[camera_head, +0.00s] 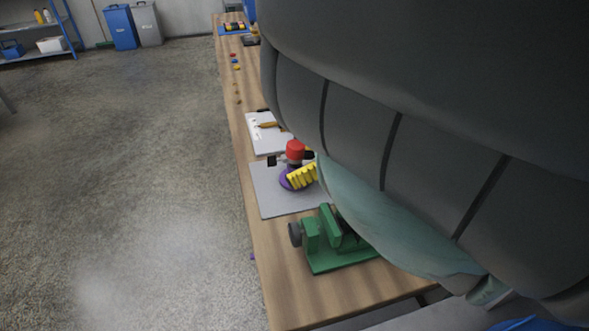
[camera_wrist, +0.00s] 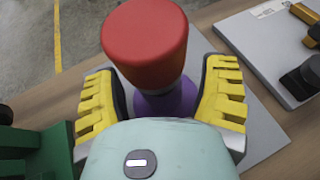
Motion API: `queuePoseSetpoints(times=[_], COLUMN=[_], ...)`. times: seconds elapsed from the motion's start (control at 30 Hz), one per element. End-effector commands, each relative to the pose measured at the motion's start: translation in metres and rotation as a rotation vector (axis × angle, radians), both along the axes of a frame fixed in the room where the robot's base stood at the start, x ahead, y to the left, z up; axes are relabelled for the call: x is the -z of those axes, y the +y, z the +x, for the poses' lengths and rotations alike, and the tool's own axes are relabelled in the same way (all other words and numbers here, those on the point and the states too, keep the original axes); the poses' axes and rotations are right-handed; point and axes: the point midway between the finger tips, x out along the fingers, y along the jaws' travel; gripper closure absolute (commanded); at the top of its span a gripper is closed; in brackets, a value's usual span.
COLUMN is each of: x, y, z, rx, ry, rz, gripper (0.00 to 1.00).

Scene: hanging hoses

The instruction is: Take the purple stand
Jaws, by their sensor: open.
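The purple stand (camera_head: 286,183) is on a grey mat on the workbench, with a red cylinder (camera_head: 295,150) on top of it. In the wrist view, the purple stand (camera_wrist: 168,104) shows below the large red cylinder (camera_wrist: 146,42), which hides part of it. My gripper (camera_wrist: 160,80) is open, with one yellow ribbed finger on each side of the stand. A gap shows beside the stand on the right; contact on the left is unclear. In the head view, a yellow finger of my gripper (camera_head: 302,176) covers part of the stand, and my arm hides the rest of the gripper.
A green vise (camera_head: 330,242) stands close in front of the grey mat (camera_head: 270,202). Behind the mat lies a pale board (camera_head: 262,140) with an orange-brown tool (camera_head: 268,125). Small coloured pieces lie farther along the wooden bench (camera_head: 290,300). The floor at left is clear.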

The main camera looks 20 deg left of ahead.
Motion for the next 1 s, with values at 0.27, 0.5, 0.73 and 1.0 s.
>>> queuePoseSetpoints(times=[0.27, 0.5, 0.73, 1.0], x=[-0.0004, -0.0004, -0.0004, -0.0004], y=[-0.0004, -0.0004, -0.0004, -0.0001], z=[0.0002, 0.0002, 0.0002, 0.0002], rx=[0.000, 0.000, 0.000, 0.000], ry=[-0.001, -0.001, -0.001, -0.001], rz=[0.000, 0.000, 0.000, 0.000], gripper=[0.44, 0.68, 0.92, 1.00])
